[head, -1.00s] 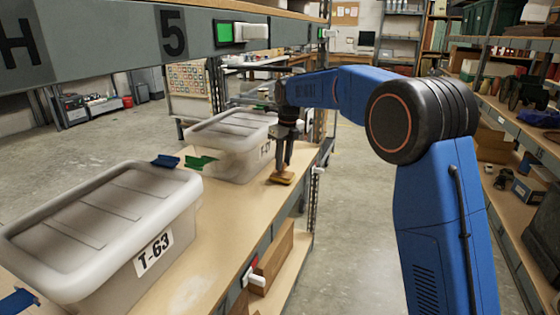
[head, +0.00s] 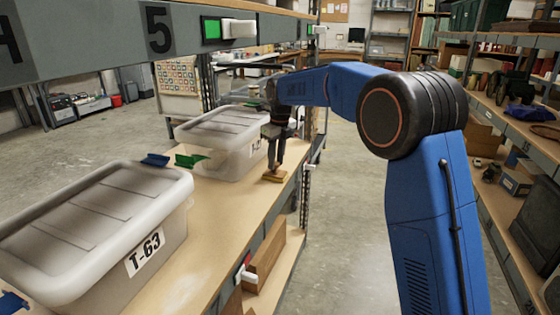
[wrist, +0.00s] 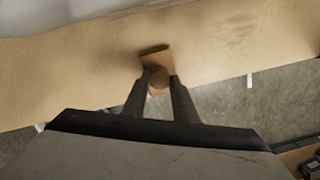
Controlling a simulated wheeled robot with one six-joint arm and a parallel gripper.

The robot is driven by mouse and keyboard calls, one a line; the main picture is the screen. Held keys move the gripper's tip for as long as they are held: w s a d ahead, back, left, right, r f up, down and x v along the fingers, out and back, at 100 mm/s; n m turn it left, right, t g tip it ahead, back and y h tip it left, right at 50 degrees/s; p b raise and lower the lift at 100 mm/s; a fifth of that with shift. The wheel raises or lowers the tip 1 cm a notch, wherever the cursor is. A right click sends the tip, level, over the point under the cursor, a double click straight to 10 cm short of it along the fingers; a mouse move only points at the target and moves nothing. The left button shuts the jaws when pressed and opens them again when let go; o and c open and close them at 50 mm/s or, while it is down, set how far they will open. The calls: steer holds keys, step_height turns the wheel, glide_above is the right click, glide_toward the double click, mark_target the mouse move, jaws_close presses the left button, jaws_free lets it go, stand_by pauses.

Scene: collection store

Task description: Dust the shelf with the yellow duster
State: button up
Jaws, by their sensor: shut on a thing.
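The yellow duster (head: 274,178) is a small flat pad on the wooden shelf (head: 215,195), close to the shelf's front edge. My gripper (head: 275,163) points down and is shut on the duster's handle. In the wrist view the duster (wrist: 156,58) shows beyond the fingertips, with its round brown knob between the two fingers (wrist: 159,82). The pad appears to rest on the shelf surface (wrist: 80,65), though the exact contact is hard to tell. A darker smudged patch, perhaps dust, shows on the board (wrist: 236,32) to the right of the duster.
A lidded bin marked T-63 (head: 90,225) stands near on the shelf. Another lidded bin (head: 222,135) stands just behind and left of the duster. Green (head: 190,161) and blue (head: 155,160) clips lie between them. An upper shelf beam (head: 110,40) runs above.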

steer(key=shift+w+a, duration=0.3)
steer(key=shift+a, duration=0.5)
steer(key=shift+w+a, duration=0.35)
steer(key=shift+a, duration=0.5)
steer(key=shift+w+a, duration=0.3)
steer(key=shift+a, duration=0.5)
steer(key=shift+r, duration=3)
step_height(320, 180, up, 3)
